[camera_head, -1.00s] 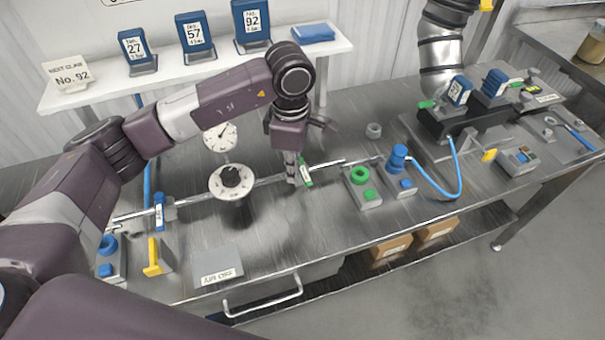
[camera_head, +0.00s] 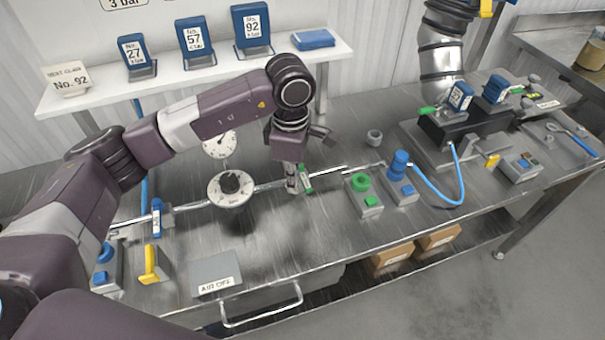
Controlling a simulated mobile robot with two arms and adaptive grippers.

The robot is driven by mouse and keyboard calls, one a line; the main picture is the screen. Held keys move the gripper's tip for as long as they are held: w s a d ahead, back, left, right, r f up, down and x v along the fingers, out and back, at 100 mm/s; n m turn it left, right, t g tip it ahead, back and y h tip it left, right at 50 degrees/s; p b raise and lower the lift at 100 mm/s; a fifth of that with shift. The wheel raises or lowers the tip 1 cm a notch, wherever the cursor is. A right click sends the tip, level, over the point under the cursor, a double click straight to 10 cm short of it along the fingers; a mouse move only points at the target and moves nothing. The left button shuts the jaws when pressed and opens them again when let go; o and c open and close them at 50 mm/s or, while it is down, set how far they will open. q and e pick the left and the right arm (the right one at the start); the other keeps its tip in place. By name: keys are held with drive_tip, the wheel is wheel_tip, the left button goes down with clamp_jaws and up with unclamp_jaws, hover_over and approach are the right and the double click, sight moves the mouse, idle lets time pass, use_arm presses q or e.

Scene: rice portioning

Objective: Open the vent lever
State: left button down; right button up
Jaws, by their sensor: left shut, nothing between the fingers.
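A small green lever (camera_head: 306,179) with a white label stands on the metal pipe (camera_head: 265,187) right of the round dial. Its label is too small to read, so I cannot tell whether it is the vent lever. My left gripper (camera_head: 292,187) points down just left of this lever, with its fingers closed and empty. I cannot tell whether they touch the lever. A blue lever (camera_head: 157,218) with a white label stands on the pipe at the left. My right gripper is not in view.
A dial regulator (camera_head: 231,189) and a gauge (camera_head: 219,144) stand left of the gripper. A grey plate (camera_head: 216,268) lies near the front edge. The bench right of the grey plate is clear.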

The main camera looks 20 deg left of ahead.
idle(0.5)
use_arm(q)
drive_tip(key=shift+w+d+b, duration=0.45)
drive_tip(key=shift+w+d, duration=0.1)
drive_tip(key=shift+d, duration=0.35)
drive_tip(key=shift+f, duration=0.1)
drive_tip(key=shift+w+d+b, duration=0.45)
drive_tip(key=shift+w+d, duration=0.1)
drive_tip(key=shift+d, duration=0.35)
drive_tip(key=shift+f, duration=0.1)
